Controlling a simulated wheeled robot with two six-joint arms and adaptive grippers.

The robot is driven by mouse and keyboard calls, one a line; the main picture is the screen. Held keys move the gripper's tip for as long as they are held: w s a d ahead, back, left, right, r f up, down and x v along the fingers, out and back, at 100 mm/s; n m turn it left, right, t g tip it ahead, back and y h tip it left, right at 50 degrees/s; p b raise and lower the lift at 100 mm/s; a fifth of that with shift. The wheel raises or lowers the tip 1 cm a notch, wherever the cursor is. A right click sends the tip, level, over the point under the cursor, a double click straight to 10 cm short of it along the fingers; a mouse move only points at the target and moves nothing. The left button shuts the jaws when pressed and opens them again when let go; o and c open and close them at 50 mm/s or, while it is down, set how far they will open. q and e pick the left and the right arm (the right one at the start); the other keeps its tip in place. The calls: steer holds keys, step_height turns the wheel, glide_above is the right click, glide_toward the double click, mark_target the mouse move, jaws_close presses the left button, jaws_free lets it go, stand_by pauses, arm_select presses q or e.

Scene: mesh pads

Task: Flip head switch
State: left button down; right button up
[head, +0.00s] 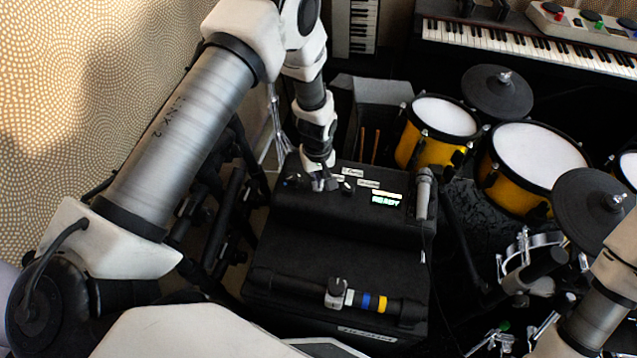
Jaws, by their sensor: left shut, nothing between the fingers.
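A black stepped unit (330,262) stands in the middle, with a raised rear part that carries small white labels and a lit display (385,201) reading READY. My left gripper (324,186) points down at the left of this raised part, shut and empty, at or just above its top. I cannot tell whether it touches. A small pale fitting (292,180) shows just left of the fingers. The head switch cannot be told apart with certainty; the gripper may hide it.
A microphone (423,194) rests at the raised part's right end. A black bar (388,304) with coloured bands lies along the front step. Yellow drums (438,133) and dark cymbal pads (497,92) crowd the right. Black stands (233,187) are on the left; a keyboard (530,46) is behind.

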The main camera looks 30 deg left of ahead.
arm_select(q)
steer(key=shift+f+b, duration=0.4)
steer(key=shift+f, duration=0.3)
stand_by(0.3)
step_height(320, 180, up, 7)
steer(key=p, duration=0.6)
stand_by(0.4)
